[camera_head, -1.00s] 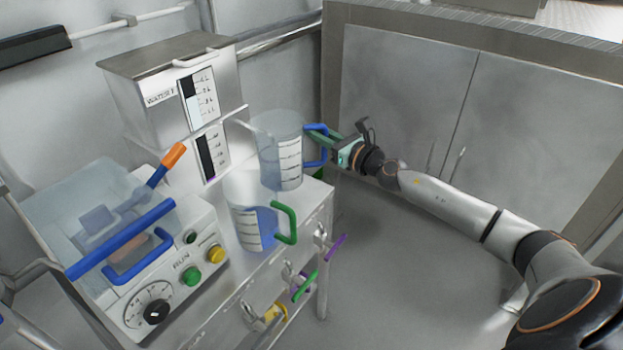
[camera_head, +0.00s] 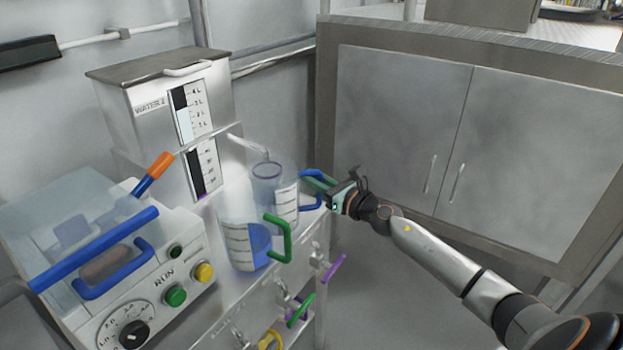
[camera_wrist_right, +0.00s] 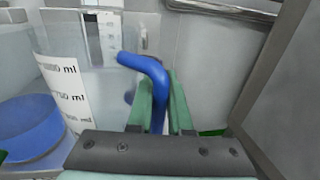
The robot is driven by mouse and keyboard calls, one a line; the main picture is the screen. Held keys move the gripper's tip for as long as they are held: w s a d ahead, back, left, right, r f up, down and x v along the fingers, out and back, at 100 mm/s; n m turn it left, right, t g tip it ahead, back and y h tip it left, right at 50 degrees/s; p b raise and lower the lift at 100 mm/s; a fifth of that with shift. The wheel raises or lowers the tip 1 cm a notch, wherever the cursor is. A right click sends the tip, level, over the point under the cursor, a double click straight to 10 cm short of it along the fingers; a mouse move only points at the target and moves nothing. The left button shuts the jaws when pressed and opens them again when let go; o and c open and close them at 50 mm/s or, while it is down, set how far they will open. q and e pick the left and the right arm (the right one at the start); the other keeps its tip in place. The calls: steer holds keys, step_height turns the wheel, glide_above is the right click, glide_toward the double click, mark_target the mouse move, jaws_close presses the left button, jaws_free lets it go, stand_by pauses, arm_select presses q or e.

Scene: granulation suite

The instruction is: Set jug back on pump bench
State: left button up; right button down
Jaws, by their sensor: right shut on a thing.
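The clear jug with the blue handle (camera_head: 286,204) is upright at the right end of the metal bench (camera_head: 232,292), behind and right of a second jug. My right gripper (camera_head: 328,190) is shut on its blue handle, which also shows between the green fingers in the right wrist view (camera_wrist_right: 158,92). Its base is hidden by the front jug, so I cannot tell if it touches the bench. The second clear jug (camera_head: 238,243) has a green handle and blue liquid and stands on the bench. My left gripper is out of view.
A steel water tank (camera_head: 150,110) with level gauges stands behind the jugs. A control box (camera_head: 165,300) with a clear lid and buttons is at left. Coloured valve handles (camera_head: 300,310) stick out from the bench front. A steel cabinet (camera_head: 400,130) is behind my right arm; floor between is clear.

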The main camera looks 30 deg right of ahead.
steer(key=c, duration=0.8)
jaws_free()
steer(key=shift+f, duration=0.1)
steer(key=shift+c, duration=0.2)
steer(key=b+v, duration=0.1)
steer(key=v, duration=1.1)
steer(key=s+a+f+m+g+h, duration=0.15)
steer(key=s+a+f+m, duration=0.25)
steer(key=f+m, duration=0.5)
steer(key=s+a+f+m+g+h, duration=0.1)
steer(key=s+a+f+m+h, duration=0.2)
steer(key=f+m, duration=0.6)
steer(key=s+a+f+m+g+y, duration=0.2)
steer(key=s+a+m, duration=0.4)
steer(key=a+m, duration=0.3)
steer(key=s+a+f+m+g+y, duration=0.2)
steer(key=s+a+f+m+g, duration=0.2)
steer(key=a, duration=0.7)
step_height(320, 180, down, 3)
steer(key=s+m, duration=0.2)
steer(key=m, duration=0.2)
steer(key=shift+a+f+m, duration=0.15)
steer(key=shift+f+m, duration=0.05)
steer(key=shift+m, duration=0.2)
